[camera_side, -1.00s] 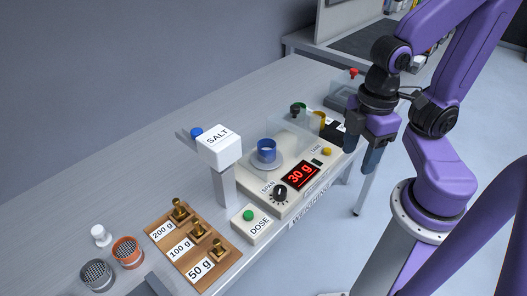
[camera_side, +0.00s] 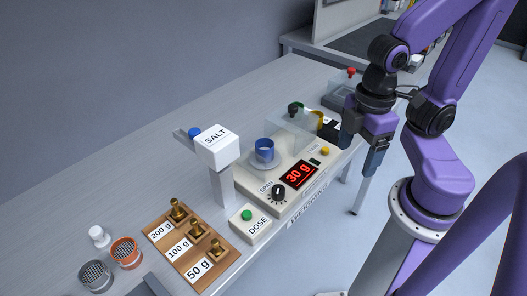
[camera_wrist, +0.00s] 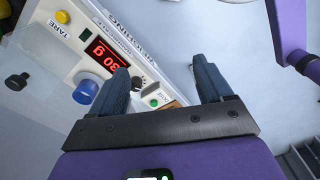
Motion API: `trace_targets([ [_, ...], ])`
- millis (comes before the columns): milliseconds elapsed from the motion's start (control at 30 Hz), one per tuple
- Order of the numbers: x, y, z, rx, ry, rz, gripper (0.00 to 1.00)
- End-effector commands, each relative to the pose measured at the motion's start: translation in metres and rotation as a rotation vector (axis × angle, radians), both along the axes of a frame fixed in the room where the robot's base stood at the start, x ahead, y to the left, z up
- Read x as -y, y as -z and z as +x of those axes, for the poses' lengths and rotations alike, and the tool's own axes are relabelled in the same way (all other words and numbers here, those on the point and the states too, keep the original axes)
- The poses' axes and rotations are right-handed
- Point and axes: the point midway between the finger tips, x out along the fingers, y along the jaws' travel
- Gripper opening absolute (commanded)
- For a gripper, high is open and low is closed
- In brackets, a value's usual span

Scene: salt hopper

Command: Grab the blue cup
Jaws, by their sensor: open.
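The blue cup (camera_side: 264,147) stands upright on a round pan (camera_side: 264,164) on top of the weighing machine (camera_side: 290,203). In the wrist view the cup (camera_wrist: 87,90) is at the left, seen from above, beside the red display. My gripper (camera_side: 359,150) hangs past the right end of the machine, to the right of the cup and apart from it. It points down, with its two dark blue fingers spread and nothing between them. In the wrist view the fingers (camera_wrist: 160,70) are open over the machine's front edge and the floor.
The display (camera_side: 299,174) reads 30 g. A clear cover with a black knob (camera_side: 293,109) stands behind the cup. The salt hopper (camera_side: 216,147) is to its left. Brass weights (camera_side: 196,231) and small containers (camera_side: 126,252) are at the front left.

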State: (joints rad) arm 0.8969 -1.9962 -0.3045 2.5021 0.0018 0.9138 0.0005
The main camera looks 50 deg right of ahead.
Motion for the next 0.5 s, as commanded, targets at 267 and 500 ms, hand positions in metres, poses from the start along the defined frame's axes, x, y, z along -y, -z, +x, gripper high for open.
trace_targets([
  [267,0.000,0.001,0.000,0.000,-0.001,-0.004,0.79],
  [500,0.030,0.022,0.015,0.023,-0.066,-0.265,0.79],
])
